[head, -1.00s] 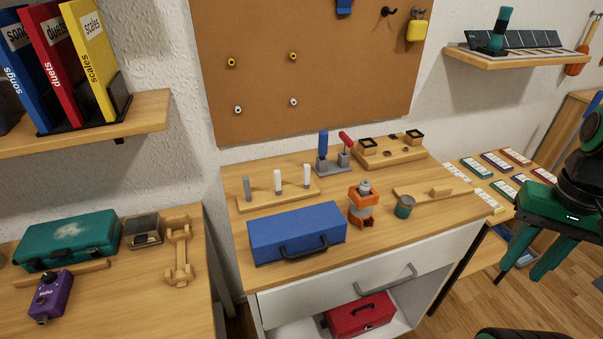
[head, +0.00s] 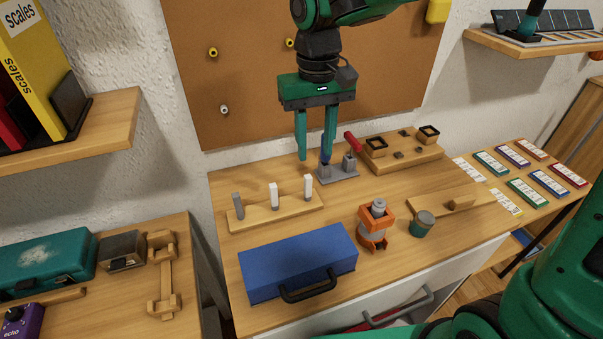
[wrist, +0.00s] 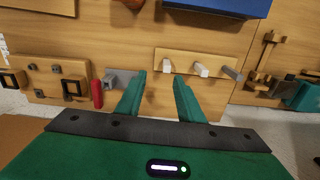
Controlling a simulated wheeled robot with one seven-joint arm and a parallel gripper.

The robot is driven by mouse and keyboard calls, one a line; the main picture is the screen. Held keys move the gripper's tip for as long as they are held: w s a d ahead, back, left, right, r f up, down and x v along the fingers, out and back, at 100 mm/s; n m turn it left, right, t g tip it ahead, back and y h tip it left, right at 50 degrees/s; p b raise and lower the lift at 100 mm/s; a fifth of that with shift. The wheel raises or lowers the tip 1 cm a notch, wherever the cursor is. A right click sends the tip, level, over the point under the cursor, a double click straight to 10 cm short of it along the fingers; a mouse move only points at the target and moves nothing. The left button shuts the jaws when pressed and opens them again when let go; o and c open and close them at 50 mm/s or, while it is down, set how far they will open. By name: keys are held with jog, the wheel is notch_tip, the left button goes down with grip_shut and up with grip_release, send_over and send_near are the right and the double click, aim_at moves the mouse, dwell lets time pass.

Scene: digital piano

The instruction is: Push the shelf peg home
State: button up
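A wooden block (head: 250,216) on the desk carries three upright pegs: a grey peg (head: 238,206) at its left end, a white peg (head: 273,195) in the middle and another white peg (head: 308,187) at the right. I cannot tell which is the shelf peg. The block also shows in the wrist view (wrist: 184,54), with the grey peg (wrist: 232,73) at its right end. My gripper (head: 314,157) points down above the back of the desk, near the grey tool holder (head: 338,176).
A blue toolbox (head: 300,262) stands in front of the peg block. An orange clamp-like object (head: 376,240) and a small green jar (head: 422,226) stand to its right. A red-handled tool (head: 353,142) stands in the holder. A wooden stand (head: 405,160) lies behind right.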

aim_at(308, 176)
jog(key=shift+s+a, duration=0.1)
jog(key=shift+a, duration=0.55)
jog(key=f, duration=0.4)
jog(key=shift+a+f, duration=0.2)
jog(key=shift+a, duration=0.05)
jog(key=shift+d+f, duration=0.2)
jog(key=shift+f, duration=2.9)
grip_shut()
